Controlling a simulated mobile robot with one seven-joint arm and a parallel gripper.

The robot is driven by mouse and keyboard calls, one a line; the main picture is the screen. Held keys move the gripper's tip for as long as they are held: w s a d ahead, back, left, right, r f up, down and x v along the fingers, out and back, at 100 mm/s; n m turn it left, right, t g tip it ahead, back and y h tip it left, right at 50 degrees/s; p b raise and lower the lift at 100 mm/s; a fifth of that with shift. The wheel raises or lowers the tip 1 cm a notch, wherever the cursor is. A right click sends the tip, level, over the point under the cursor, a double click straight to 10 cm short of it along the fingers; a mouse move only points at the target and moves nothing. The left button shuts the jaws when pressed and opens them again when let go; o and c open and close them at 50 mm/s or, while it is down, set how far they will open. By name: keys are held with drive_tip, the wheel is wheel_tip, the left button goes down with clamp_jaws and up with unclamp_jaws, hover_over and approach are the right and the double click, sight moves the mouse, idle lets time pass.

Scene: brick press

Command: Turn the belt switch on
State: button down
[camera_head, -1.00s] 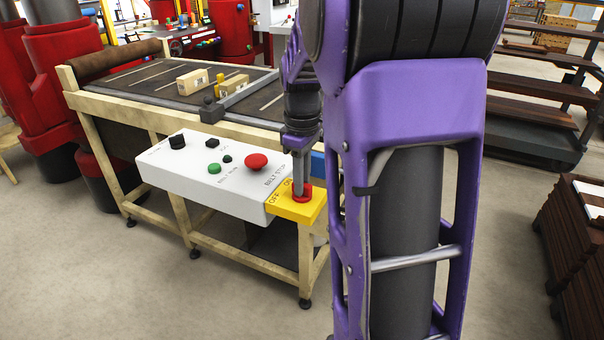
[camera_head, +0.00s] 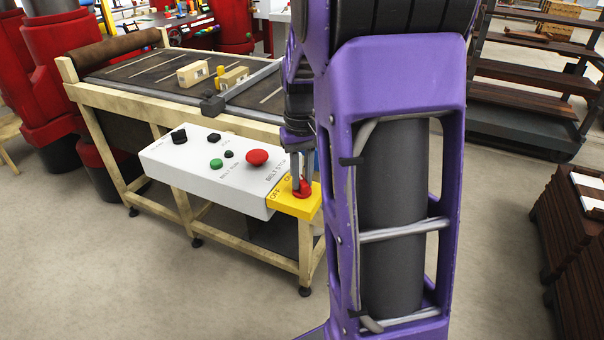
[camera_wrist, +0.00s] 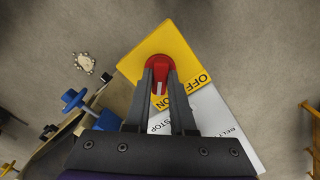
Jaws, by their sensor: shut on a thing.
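The belt switch is a red knob (camera_head: 302,191) on a yellow plate (camera_head: 285,203) marked OFF and ON, at the right end of a white control box (camera_head: 205,178). My gripper (camera_head: 300,178) reaches down from above, shut on the knob. In the wrist view the red knob (camera_wrist: 158,68) sits between my two fingertips (camera_wrist: 159,80), and a white mark on it shows between them. My fingers hide part of the knob and the ON label in the head view.
A red mushroom button (camera_head: 257,157), a green button (camera_head: 216,163) and black knobs stand on the box left of my gripper. Behind is a belt table (camera_head: 140,77) with wooden blocks (camera_head: 193,73) and a metal rail (camera_head: 252,82). Dark shelving (camera_head: 525,80) stands at right.

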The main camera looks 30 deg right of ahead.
sight(302, 180)
idle(0.4)
drive_tip(key=c, duration=0.8)
unclamp_jaws()
drive_tip(key=shift+o, duration=0.2)
drive_tip(key=shift+r, duration=0.15)
wheel_tip(302, 180, up, 17)
drive_tip(key=p, duration=0.2)
drive_tip(key=shift+r, duration=0.1)
